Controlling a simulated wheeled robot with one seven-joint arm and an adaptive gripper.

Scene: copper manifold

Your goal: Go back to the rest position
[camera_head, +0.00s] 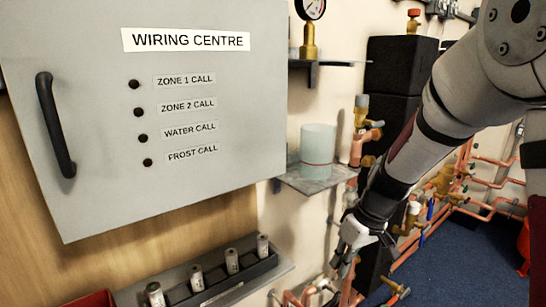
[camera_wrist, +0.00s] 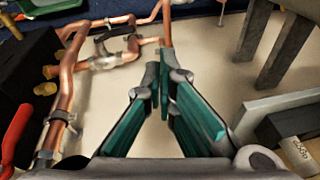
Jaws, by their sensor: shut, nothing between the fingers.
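My gripper (camera_wrist: 164,85) is shut and empty in the wrist view, its green-lined fingers meeting in front of a pale wall. In the head view my gripper (camera_head: 346,262) hangs at the end of my arm, pointing down, right of the wiring centre cabinet and below a small grey shelf (camera_head: 318,180). Copper pipes (camera_wrist: 68,85) run beside and beyond the fingers in the wrist view. From these views I cannot tell whether the fingertips touch any pipe.
The wiring centre cabinet (camera_head: 215,95) has a black handle. A rack (camera_head: 215,283) with several labelled cylinders sits below it. A clear cup (camera_head: 317,145) stands on the small shelf. Brass valves and copper pipes (camera_head: 490,185) lie behind my arm. Blue floor (camera_head: 460,265) is open at right.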

